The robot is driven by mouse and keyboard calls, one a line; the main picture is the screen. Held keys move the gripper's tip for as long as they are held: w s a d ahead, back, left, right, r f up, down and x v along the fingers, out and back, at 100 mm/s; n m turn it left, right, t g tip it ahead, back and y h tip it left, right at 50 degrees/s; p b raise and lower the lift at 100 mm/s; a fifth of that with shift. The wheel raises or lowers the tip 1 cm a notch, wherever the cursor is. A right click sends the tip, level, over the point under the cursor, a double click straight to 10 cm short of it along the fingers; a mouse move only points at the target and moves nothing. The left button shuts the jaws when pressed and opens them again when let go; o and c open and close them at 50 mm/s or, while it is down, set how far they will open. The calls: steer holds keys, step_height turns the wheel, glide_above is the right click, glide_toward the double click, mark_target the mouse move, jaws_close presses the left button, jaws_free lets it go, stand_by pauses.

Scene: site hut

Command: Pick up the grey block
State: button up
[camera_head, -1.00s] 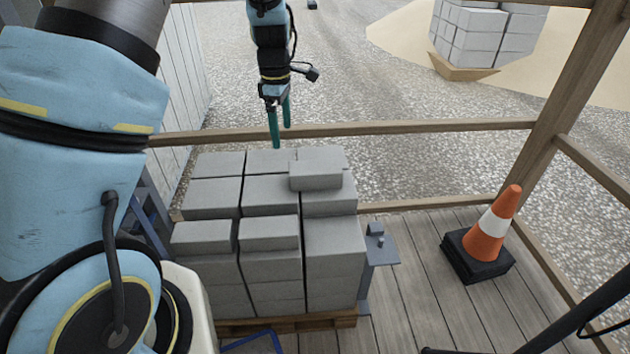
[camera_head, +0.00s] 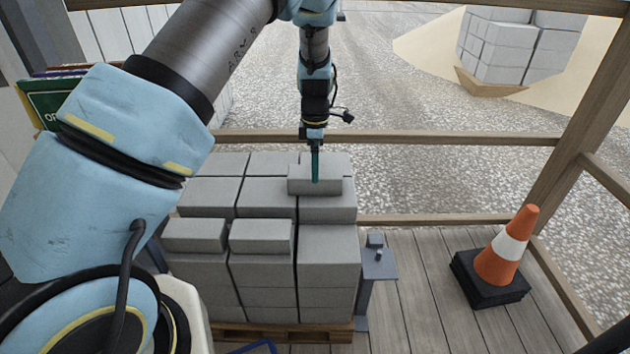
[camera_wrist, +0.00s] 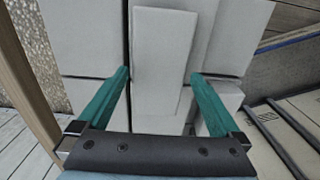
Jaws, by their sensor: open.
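A grey block (camera_head: 300,186) lies flat on top of the block stack, at its back right. My gripper (camera_head: 315,178) points down at this block, with the teal fingers seen edge-on in the head view. In the wrist view the same grey block (camera_wrist: 163,50) runs lengthwise ahead, between the lines of the two fingers. My gripper (camera_wrist: 160,72) is open there, one finger to each side of the block, with nothing held. How far the fingertips are above or beside it is hard to tell.
Several like blocks form the stack on a wooden pallet (camera_head: 285,334); two sit raised at the front, one of them a front block (camera_head: 260,236). A grey metal stand (camera_head: 378,263) is beside the stack. A traffic cone (camera_head: 505,250) stands right. A wooden rail (camera_head: 430,138) runs behind.

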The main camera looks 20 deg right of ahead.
step_height(320, 180, down, 4)
steer(key=shift+f, duration=0.2)
jaws_close()
steer(key=shift+w+r, duration=0.1)
stand_by(0.7)
